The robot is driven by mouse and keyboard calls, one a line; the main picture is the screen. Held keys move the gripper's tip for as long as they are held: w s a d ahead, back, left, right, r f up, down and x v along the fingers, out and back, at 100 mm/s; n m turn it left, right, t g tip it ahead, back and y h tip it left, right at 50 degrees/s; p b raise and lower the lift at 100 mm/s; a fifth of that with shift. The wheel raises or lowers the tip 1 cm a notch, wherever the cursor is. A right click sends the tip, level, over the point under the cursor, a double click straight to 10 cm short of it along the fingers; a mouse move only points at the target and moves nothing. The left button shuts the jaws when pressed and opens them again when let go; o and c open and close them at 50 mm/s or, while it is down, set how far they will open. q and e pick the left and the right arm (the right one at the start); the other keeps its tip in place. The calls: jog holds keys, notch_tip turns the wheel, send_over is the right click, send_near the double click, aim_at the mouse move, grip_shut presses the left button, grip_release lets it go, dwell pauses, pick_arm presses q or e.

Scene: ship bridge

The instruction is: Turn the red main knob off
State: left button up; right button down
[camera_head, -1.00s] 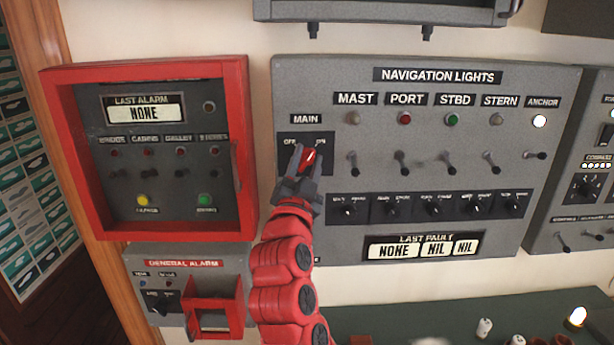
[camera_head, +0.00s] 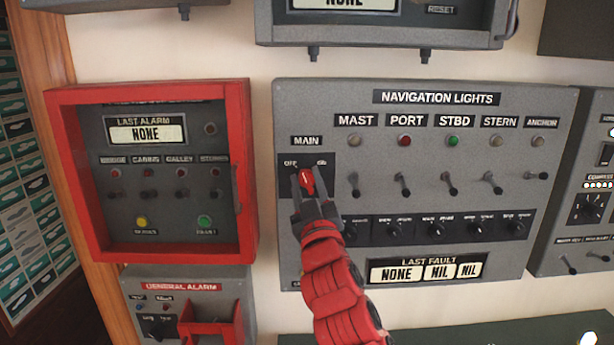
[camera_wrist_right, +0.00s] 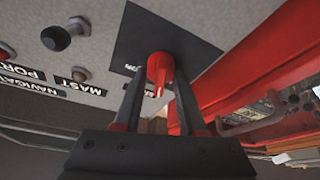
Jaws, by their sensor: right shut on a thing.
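The red main knob (camera_head: 307,181) sits on a dark square plate under the MAIN label, at the left of the navigation lights panel (camera_head: 400,262). Its white mark leans up and left, toward the OFF label. My right gripper (camera_head: 308,192) is shut on the knob, with one finger on each side. In the right wrist view the red knob (camera_wrist_right: 160,69) stands between the two dark fingers. The anchor lamp (camera_head: 538,139) is dim. My left gripper is not in view.
A red-framed alarm box (camera_head: 250,165) is to the left of the panel. The general alarm box (camera_head: 245,290) with a red cover is below it. Several toggle switches stick out to the right of the knob. Another panel (camera_head: 575,235) is at the far right.

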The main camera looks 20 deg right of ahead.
aim_at(307, 188)
jog(key=n+y+p, duration=0.2)
jog(key=n, duration=0.2)
jog(key=shift+r, duration=0.1)
jog(key=shift+n+g+y+p, duration=0.4)
jog(key=shift+n+p, duration=0.4)
jog(key=shift+n, duration=0.3)
jog(key=shift+f, duration=0.2)
jog(key=c, duration=0.5)
grip_release()
jog(key=b+v, duration=0.2)
jog(key=b, duration=0.4)
jog(key=b+v, duration=0.2)
jog(key=b, duration=0.4)
jog(key=b+v, duration=0.2)
jog(key=b, duration=0.4)
jog(key=shift+w+f, duration=0.1)
jog(key=shift+f, duration=0.25)
jog(key=b+v, duration=1.1)
jog(key=b, duration=0.2)
jog(key=shift+s+r, duration=0.3)
jog(key=shift+r, duration=0.05)
